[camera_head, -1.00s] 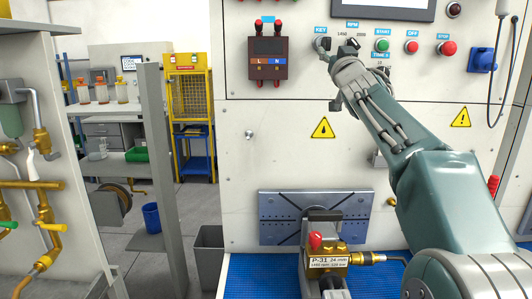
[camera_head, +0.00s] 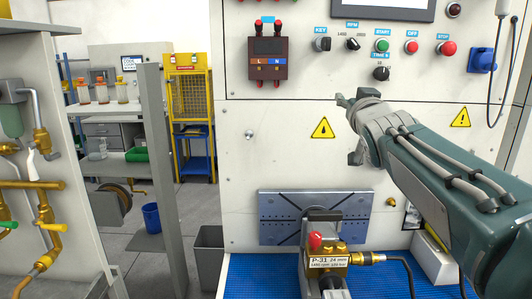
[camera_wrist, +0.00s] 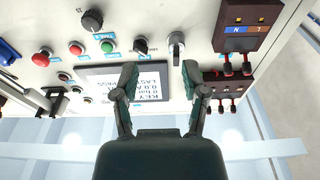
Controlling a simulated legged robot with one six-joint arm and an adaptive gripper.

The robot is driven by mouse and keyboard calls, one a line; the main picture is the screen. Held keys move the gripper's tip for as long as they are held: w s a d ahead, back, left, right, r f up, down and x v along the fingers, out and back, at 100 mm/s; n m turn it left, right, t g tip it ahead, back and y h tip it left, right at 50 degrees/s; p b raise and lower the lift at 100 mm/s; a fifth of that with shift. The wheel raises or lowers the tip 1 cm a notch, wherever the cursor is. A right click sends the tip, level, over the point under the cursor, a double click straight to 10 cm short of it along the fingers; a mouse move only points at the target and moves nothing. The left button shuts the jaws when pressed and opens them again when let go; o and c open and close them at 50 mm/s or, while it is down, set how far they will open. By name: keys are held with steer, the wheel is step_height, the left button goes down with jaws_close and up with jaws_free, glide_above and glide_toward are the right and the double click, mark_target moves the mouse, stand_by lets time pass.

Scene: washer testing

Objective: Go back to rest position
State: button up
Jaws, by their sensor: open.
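My gripper (camera_head: 347,98) is in front of the white test panel (camera_head: 290,160), below the row of controls, and it holds nothing. In the wrist view my gripper (camera_wrist: 157,78) has its two fingers spread apart with the panel beyond them. The KEY switch (camera_head: 322,44), the RPM knob (camera_head: 353,44), the green START button (camera_head: 382,45), the red OFF button (camera_head: 411,47) and the red STOP button (camera_head: 446,48) are uncovered. The black timer knob (camera_head: 381,73) sits under the START button. My arm reaches in from the lower right.
A brass pump (camera_head: 325,259) labelled P-31 stands on the blue mat (camera_head: 250,275) below, with a black hose to its right. A grey slotted plate (camera_head: 277,218) is behind it. Brass piping (camera_head: 35,185) is at left. A yellow cage cabinet (camera_head: 188,90) stands behind.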

steer(key=s+a+f+g, duration=0.2)
steer(key=s+f+g, duration=1.2)
steer(key=s+f, duration=1.7)
step_height(320, 180, down, 2)
steer(key=shift+s+a+f, duration=0.15)
steer(key=shift+s+f, duration=0.1)
steer(key=shift+s, duration=0.05)
